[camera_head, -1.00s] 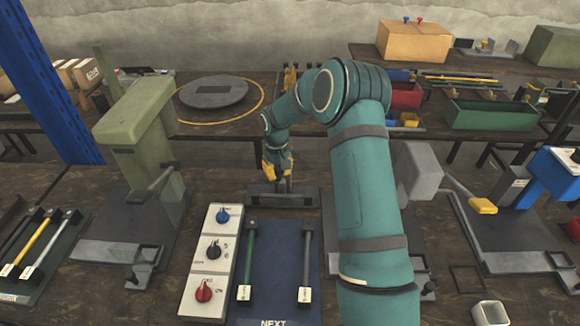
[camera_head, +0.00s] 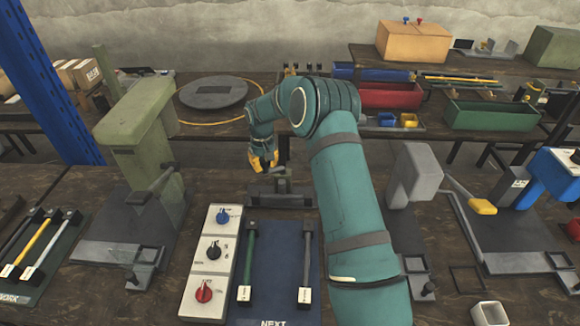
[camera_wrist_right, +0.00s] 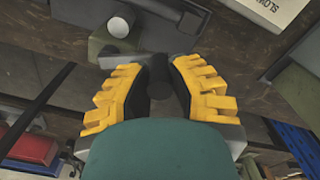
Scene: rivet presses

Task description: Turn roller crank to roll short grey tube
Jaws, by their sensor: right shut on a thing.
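The roller (camera_head: 282,200) is a small dark device near the back edge of the front bench. My right gripper (camera_head: 263,163), with yellow fingers, is above it and slightly left. In the right wrist view the right gripper (camera_wrist_right: 160,85) is closed around a dark round crank handle (camera_wrist_right: 160,75), which sits between the fingers. A grey cylindrical part (camera_wrist_right: 118,27) shows beside the handle there; I cannot tell whether it is the tube. A grey tube (camera_head: 306,260) and a green tube (camera_head: 248,260) lie on the blue mat. My left gripper is not in view.
A white panel with knobs (camera_head: 212,250) stands left of the mat. A green press (camera_head: 145,150) is on the left, a grey press (camera_head: 415,175) on the right. Racked rods (camera_head: 40,245) lie far left. Bins (camera_head: 390,95) stand on the back bench.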

